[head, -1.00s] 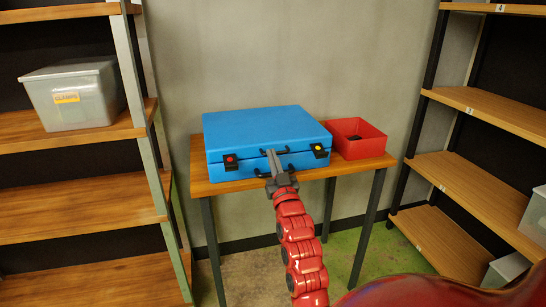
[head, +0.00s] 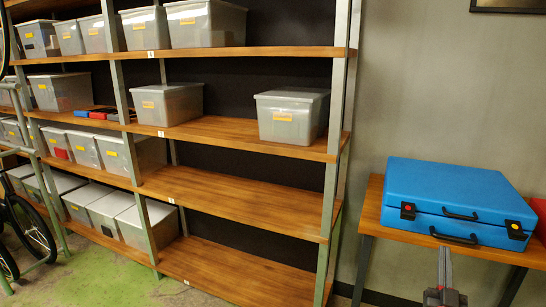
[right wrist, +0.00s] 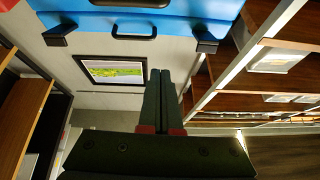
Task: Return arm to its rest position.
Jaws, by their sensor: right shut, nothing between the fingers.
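My right gripper (head: 444,268) shows at the lower right of the head view, in front of and below the blue case's front edge. Its fingers are together with nothing between them, as the right wrist view (right wrist: 158,98) also shows. The blue case (head: 455,190) lies shut on the small wooden table, with black handles and two latches, one with a red button and one with a yellow button. In the right wrist view, the case (right wrist: 130,22) is at the top, apart from the fingertips. My left gripper is not in view.
The wooden table (head: 372,212) stands at the right. A red bin (head: 539,212) is partly cut off at the right edge. A large shelf unit (head: 240,194) with several grey lidded boxes fills the left and middle. A bicycle wheel (head: 32,226) is at far left. Green floor (head: 100,268) is clear in front.

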